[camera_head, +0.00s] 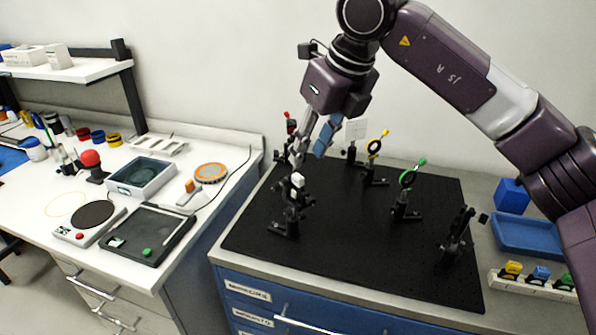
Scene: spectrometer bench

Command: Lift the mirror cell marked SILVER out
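My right gripper (308,153) hangs over the back left part of the black breadboard (350,235). Its two fingers point down and show a gap between them; I see nothing held there. Just below the fingers stands a dark post mount (287,222) with a small white piece (297,181) at its top. From this view I cannot tell whether the fingertips touch it. No SILVER marking can be read, so I cannot tell which holder has that mirror cell. My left gripper is not in view.
A dark mount (456,238) stands at the breadboard's right. A blue tray (528,236) and a white rack (535,287) with coloured pieces lie further right. A white bench (155,262) with instruments stands at left. The breadboard's front middle is clear.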

